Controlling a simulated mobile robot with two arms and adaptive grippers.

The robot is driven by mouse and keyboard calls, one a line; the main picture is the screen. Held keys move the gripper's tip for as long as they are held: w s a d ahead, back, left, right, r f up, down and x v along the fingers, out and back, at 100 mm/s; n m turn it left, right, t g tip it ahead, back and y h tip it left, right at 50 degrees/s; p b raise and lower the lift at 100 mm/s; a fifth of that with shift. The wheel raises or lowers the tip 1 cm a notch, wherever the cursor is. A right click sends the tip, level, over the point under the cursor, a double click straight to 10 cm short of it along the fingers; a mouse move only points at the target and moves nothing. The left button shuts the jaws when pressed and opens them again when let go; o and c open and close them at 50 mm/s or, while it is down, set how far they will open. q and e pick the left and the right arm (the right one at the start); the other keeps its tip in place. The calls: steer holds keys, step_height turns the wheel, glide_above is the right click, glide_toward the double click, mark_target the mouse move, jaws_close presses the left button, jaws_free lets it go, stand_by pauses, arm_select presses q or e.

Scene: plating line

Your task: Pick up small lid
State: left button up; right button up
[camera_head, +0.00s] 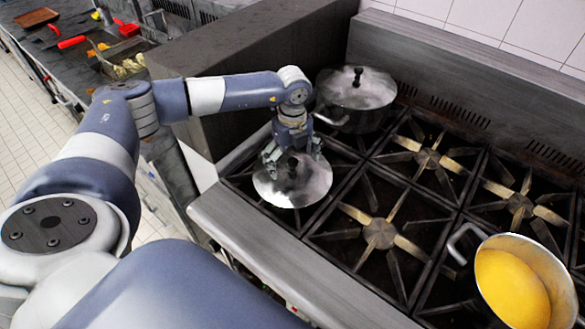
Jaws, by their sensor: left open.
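A small round metal lid (291,188) with a dark knob lies at the front-left of the stove, over the front-left burner; what lies under it is hidden. My left gripper (292,158) is above the lid, pointing down, with its fingers spread around or just over the knob. I cannot tell whether the fingers touch it. My right gripper is not in view.
A larger lidded metal pot (345,119) stands behind on the back-left burner. A pot with yellow contents (512,288) stands at the front right. Bare burner grates (380,233) lie between. A dark raised block (225,50) borders the stove at the left. Fryer baskets (122,65) are farther left.

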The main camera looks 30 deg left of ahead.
arm_select(q)
steer(key=shift+f, duration=0.45)
steer(key=shift+s+d, duration=0.1)
jaws_close()
